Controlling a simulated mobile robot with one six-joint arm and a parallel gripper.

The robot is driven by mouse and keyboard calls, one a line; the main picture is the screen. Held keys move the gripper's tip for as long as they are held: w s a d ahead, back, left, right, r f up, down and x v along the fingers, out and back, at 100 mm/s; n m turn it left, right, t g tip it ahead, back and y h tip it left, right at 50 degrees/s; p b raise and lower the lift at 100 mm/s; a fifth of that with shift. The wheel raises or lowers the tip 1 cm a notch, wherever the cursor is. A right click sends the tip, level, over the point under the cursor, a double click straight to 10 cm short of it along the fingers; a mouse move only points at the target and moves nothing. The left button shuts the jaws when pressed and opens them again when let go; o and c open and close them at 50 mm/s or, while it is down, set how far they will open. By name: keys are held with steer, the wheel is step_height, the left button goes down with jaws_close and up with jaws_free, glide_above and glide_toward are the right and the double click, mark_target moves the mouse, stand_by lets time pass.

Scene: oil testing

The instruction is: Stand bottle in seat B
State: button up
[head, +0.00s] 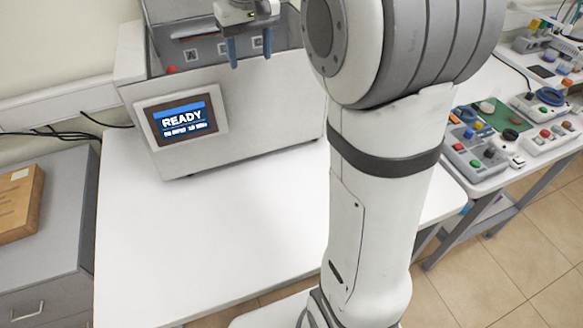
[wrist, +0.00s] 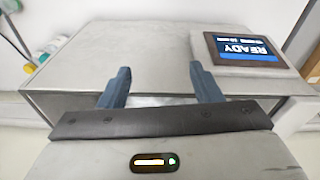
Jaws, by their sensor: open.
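My gripper (head: 249,50) hangs over the open top of the grey testing machine (head: 255,112) in the head view. Its two blue fingers are apart, with nothing between them; the wrist view also shows the gripper (wrist: 160,76) empty. Small square labels (head: 190,55) line the inside back wall of the machine, too small to read, so I cannot tell which marks seat B. The seats are hidden behind the machine's front wall. I cannot make out a bottle in the machine. A small red thing (head: 172,69) shows at its left inside edge.
The machine's screen (head: 184,119) reads READY. The white table (head: 215,235) before it is bare. A brown box (head: 18,205) lies on the grey cabinet at left. Control boxes (head: 480,150) crowd the right bench. Small capped containers (wrist: 45,50) show at the wrist view's upper left.

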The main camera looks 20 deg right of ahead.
steer(key=s+f+t, duration=0.1)
steer(key=s+f, duration=0.5)
steer(key=s, duration=0.6)
steer(key=s+f+m+t, duration=0.1)
steer(key=s+f, duration=0.5)
steer(key=s, duration=0.6)
steer(key=shift+s+a, duration=0.15)
steer(key=shift+a, duration=0.05)
steer(key=shift+f+b, duration=0.7)
steer(key=shift+f, duration=0.05)
